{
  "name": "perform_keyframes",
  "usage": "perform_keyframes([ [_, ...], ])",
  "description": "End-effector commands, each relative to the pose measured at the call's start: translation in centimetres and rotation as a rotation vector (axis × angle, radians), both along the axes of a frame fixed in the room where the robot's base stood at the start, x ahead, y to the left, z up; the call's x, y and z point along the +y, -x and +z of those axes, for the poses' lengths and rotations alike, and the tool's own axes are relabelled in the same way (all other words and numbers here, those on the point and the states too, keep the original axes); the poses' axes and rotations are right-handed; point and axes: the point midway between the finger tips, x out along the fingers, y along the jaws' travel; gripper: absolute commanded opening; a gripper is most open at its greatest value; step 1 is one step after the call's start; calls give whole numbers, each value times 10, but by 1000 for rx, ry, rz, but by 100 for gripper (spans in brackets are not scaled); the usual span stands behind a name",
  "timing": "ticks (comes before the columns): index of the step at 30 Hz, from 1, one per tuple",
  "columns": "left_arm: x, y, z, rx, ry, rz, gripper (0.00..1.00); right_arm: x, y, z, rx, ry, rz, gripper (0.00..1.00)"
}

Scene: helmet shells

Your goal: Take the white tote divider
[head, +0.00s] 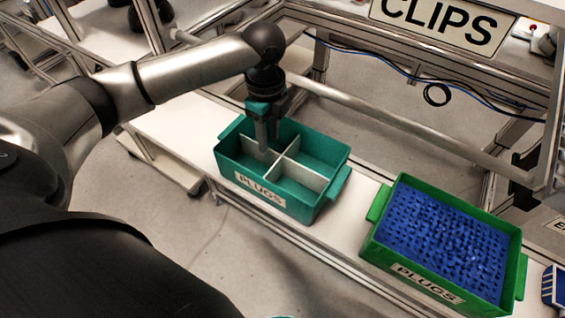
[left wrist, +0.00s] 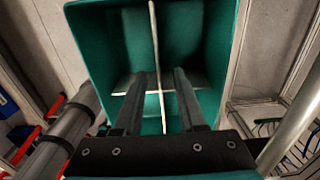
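The white tote divider (head: 299,173) is a cross of thin white panels standing inside the green tote (head: 228,150) labelled PLUGS. My left gripper (head: 268,143) points down into that tote, its fingers at the divider. In the left wrist view the divider (left wrist: 153,45) runs between the two fingers of my left gripper (left wrist: 165,75). The fingers are apart, with gaps beside the thin panel. The tote's wall (left wrist: 107,50) surrounds the divider there. My right gripper is in neither view.
A second green tote (head: 376,212) full of blue plugs stands to the right on the same white shelf (head: 172,118). A metal rail (head: 400,125) runs behind the totes. A CLIPS sign (head: 440,22) hangs above, with a blue cable (head: 385,59) below it.

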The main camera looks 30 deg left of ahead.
Motion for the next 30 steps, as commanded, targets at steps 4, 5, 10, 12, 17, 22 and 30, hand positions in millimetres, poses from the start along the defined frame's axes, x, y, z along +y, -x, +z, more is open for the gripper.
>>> perform_keyframes([
  [4,0,0,-20,2,0,1,40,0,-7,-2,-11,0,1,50],
  [5,0,0,-22,1,0,0,40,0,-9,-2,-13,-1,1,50],
  [10,-1,1,-33,2,1,-1,40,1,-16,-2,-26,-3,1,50],
  [12,-2,3,-44,3,0,-1,40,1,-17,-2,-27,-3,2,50],
  [17,-3,4,-67,2,0,0,40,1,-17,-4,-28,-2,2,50],
  [22,-3,4,-77,0,0,-1,40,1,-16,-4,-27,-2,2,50],
  [30,-3,4,-77,-1,0,-1,31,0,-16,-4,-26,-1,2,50],
])
